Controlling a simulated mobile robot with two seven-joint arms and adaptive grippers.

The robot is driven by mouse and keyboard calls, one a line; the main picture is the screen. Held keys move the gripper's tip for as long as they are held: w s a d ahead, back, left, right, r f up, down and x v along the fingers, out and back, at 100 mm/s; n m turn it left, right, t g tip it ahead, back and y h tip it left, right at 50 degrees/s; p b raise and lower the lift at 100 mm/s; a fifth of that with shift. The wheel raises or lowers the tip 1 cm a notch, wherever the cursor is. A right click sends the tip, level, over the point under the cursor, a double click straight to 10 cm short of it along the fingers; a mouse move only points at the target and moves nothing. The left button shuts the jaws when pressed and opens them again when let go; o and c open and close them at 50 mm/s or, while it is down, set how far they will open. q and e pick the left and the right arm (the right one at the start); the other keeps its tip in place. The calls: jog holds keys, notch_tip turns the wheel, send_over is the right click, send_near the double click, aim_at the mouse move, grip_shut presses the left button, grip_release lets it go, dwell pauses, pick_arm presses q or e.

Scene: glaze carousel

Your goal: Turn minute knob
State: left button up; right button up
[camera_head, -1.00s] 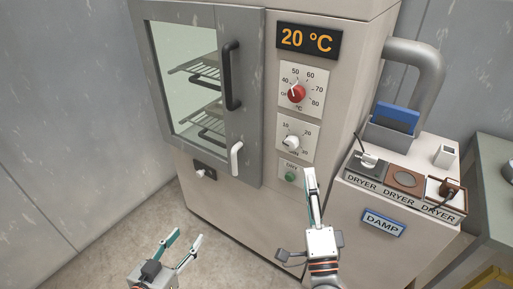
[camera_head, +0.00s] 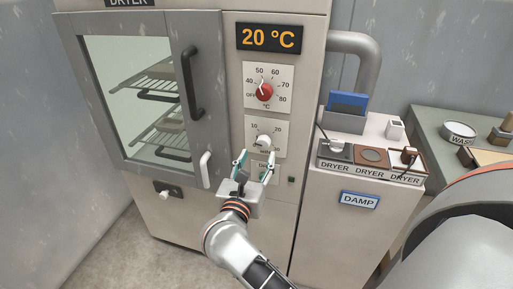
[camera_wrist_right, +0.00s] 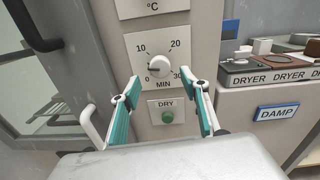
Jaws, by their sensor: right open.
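The minute knob (camera_head: 263,140) is a small white dial on a white MIN plate marked 0 to 30, on the dryer's front. In the right wrist view the minute knob (camera_wrist_right: 159,67) shows beyond the fingertips, its pointer seeming to lie toward the left, low-number side. My right gripper (camera_head: 255,160) is open and empty, with teal-padded fingers spread just below the knob and in front of the DRY plate. In the right wrist view the right gripper (camera_wrist_right: 160,90) has a finger on each side below the knob, apparently apart from it. My left gripper is out of view.
Above is a red temperature knob (camera_head: 264,92) under a 20 °C display (camera_head: 268,38). Below is a green DRY button (camera_wrist_right: 168,117). A black door handle (camera_head: 193,83) and white latch (camera_head: 205,169) stick out left. A DAMP cabinet (camera_head: 370,165) stands right.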

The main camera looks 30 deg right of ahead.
aim_at(262, 145)
jog(key=x, duration=0.6)
jog(key=shift+a, duration=0.1)
jog(key=shift+c, duration=0.3)
jog(key=c, duration=1)
